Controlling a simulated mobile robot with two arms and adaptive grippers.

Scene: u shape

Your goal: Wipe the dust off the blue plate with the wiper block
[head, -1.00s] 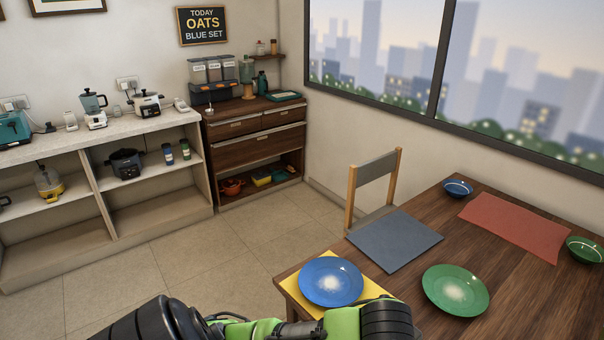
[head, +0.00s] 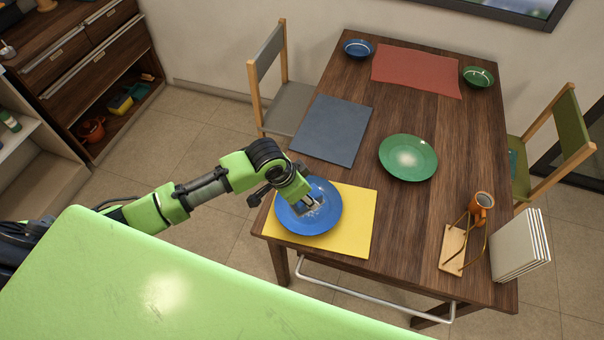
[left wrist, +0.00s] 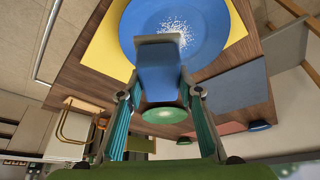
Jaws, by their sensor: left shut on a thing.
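The blue plate (head: 328,220) lies on a yellow mat (head: 358,232) at the table's near left corner. White dust (head: 316,207) lies around its middle and shows as a speckled patch in the left wrist view (left wrist: 176,34). My left gripper (head: 307,199) is over the plate, pointing down. In the left wrist view its fingers are shut on the wiper block (left wrist: 158,72), a blue-grey block that overlaps the plate (left wrist: 205,22) beside the dust. Whether the block touches the plate is unclear. The head view mostly hides the block. My right gripper is not in view.
A green plate (head: 424,160) with a pale patch lies to the right, and a grey mat (head: 333,130) lies behind. A wooden stand with an orange mug (head: 482,203) and white upright boards (head: 518,247) stand at the right. A grey chair (head: 284,100) is at the left edge.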

